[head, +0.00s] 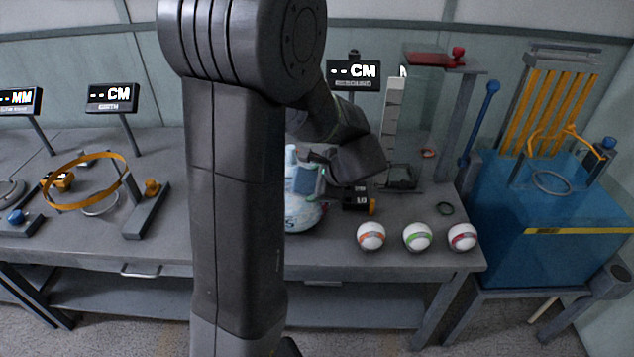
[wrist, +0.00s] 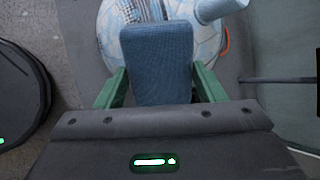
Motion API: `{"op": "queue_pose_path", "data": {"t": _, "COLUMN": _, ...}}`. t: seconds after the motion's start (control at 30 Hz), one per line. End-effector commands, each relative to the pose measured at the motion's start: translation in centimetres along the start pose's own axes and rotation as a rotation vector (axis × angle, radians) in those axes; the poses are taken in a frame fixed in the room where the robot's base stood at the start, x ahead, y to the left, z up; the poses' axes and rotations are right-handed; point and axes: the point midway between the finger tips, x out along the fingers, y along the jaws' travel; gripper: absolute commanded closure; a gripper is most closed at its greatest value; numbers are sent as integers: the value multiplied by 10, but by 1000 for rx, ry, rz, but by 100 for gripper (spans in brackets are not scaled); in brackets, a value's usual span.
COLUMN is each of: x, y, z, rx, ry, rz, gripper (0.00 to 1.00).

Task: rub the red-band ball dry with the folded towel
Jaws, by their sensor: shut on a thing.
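My gripper (wrist: 159,88) has its green fingers shut on the blue folded towel (wrist: 157,55). Three white banded balls stand in a row at the bench's front right. The left ball (head: 371,236) has an orange-red band, the middle ball (head: 417,237) a green one, the right ball (head: 462,237) a pinkish-red one. My gripper is left of and behind them.
My arm hides the bench's (head: 150,225) middle. A rebound display (head: 353,74) and a clear upright tube stand behind the balls. A blue box machine (head: 560,215) is at the right. An orange hoop (head: 85,180) and a girth display (head: 111,97) are at the left.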

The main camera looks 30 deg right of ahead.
Motion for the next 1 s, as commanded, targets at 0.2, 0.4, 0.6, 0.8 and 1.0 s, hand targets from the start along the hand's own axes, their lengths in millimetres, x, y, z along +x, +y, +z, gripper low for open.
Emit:
{"op": "queue_pose_path", "data": {"t": 0.2, "x": 2, "y": 0, "z": 0, "rx": 0, "ry": 0, "rz": 0, "gripper": 60}}
{"op": "queue_pose_path", "data": {"t": 0.4, "x": 2, "y": -5, "z": -6, "rx": 0, "ry": 0, "rz": -1, "gripper": 60}}
{"op": "queue_pose_path", "data": {"t": 0.6, "x": 2, "y": -10, "z": -11, "rx": 0, "ry": -1, "rz": 0, "gripper": 60}}
{"op": "queue_pose_path", "data": {"t": 0.8, "x": 2, "y": -6, "z": -7, "rx": -1, "ry": -1, "rz": 0, "gripper": 60}}
{"op": "queue_pose_path", "data": {"t": 1.0, "x": 2, "y": 2, "z": 2, "rx": -1, "ry": 0, "rz": 0, "gripper": 60}}
